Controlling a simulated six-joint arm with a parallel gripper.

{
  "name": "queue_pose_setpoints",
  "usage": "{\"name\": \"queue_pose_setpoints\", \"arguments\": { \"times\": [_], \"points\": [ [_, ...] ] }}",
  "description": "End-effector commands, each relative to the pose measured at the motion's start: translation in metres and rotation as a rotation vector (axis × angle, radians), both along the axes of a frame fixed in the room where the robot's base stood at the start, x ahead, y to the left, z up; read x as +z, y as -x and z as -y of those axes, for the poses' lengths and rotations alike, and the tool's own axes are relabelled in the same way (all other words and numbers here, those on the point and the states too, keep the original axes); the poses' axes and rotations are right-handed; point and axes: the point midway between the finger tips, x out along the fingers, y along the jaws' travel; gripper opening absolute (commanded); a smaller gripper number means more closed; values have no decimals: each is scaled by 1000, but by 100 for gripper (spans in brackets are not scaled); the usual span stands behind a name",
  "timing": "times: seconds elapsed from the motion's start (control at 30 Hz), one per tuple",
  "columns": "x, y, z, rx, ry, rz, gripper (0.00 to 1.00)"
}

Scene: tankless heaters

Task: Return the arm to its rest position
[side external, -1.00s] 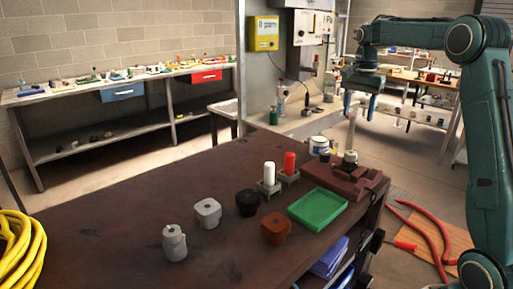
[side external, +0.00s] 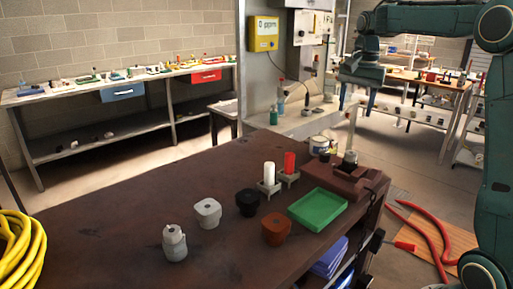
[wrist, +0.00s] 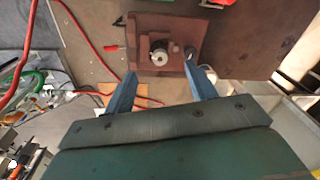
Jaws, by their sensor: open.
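My teal arm comes in from the right in the side view. My gripper (side external: 358,88) hangs high above the back right end of the brown workbench (side external: 110,225), clear of everything on it. In the wrist view the two blue fingers of my gripper (wrist: 160,92) stand well apart with nothing between them. Beyond the fingers, below, is the brown vise-like fixture (wrist: 148,28) with a grey and dark cylindrical part (wrist: 159,55) standing in it. The fixture also shows in the side view (side external: 338,180), below my gripper.
On the bench stand a green tray (side external: 318,209), white and red cylinders (side external: 289,164) in holders, an orange-brown part (side external: 275,229), a black part (side external: 247,202) and two grey parts (side external: 174,242). A metal cabinet with a yellow box (side external: 264,34) stands behind. Red hose (side external: 437,240) lies at right.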

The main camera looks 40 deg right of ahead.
Motion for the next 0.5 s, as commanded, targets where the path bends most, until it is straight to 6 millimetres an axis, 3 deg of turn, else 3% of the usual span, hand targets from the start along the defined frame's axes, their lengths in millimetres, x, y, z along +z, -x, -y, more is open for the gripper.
{"name": "queue_pose_setpoints", "arguments": {
  "times": [0.1,0.5],
  "points": [
    [10,14,-31,114,23,31,56],
    [17,72,-115,496,109,135,56]
  ]
}}
